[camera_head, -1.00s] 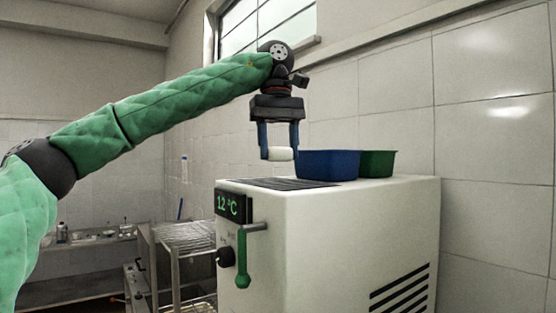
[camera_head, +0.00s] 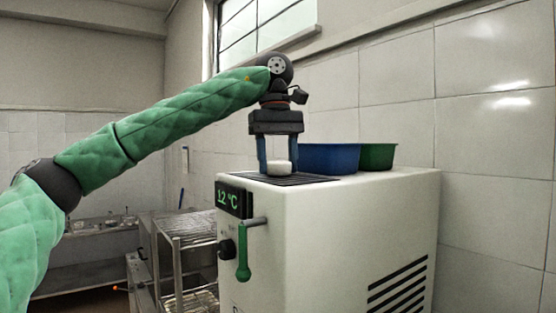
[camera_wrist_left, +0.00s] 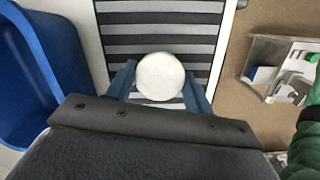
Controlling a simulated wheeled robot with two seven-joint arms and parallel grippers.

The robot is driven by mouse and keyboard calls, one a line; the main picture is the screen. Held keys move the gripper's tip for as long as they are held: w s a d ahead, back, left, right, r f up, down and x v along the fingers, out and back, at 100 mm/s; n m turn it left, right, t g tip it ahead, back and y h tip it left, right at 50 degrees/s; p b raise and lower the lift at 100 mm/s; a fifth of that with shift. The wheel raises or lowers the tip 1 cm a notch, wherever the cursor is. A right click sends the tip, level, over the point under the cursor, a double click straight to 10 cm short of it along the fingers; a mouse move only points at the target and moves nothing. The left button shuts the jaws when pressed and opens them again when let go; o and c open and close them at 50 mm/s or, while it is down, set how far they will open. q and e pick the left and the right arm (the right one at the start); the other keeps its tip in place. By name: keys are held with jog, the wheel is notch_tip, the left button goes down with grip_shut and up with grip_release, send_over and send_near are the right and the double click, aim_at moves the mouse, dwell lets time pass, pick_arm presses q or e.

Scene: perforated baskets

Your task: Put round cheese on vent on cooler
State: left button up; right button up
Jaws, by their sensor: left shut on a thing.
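The round cheese (camera_head: 279,167) is small and white, and my left gripper (camera_head: 277,170) is shut on it, one blue finger on each side. In the head view the cheese is at the level of the dark slatted vent (camera_head: 300,181) on top of the white cooler (camera_head: 330,225). I cannot tell whether it touches the vent. In the left wrist view the cheese (camera_wrist_left: 160,76) lies between the fingers with the striped vent (camera_wrist_left: 160,20) beneath it. My right gripper is not in view.
A blue basket (camera_head: 331,158) stands close to the right of the left gripper, with a green basket (camera_head: 377,157) beside it. A handle with a green grip (camera_head: 243,258) sticks out from the cooler's front. A wire rack (camera_head: 190,232) stands left of the cooler.

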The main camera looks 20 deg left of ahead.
pick_arm(q)
jog(key=shift+f, duration=0.1)
jog(key=o, duration=1)
jog(key=shift+a, duration=0.1)
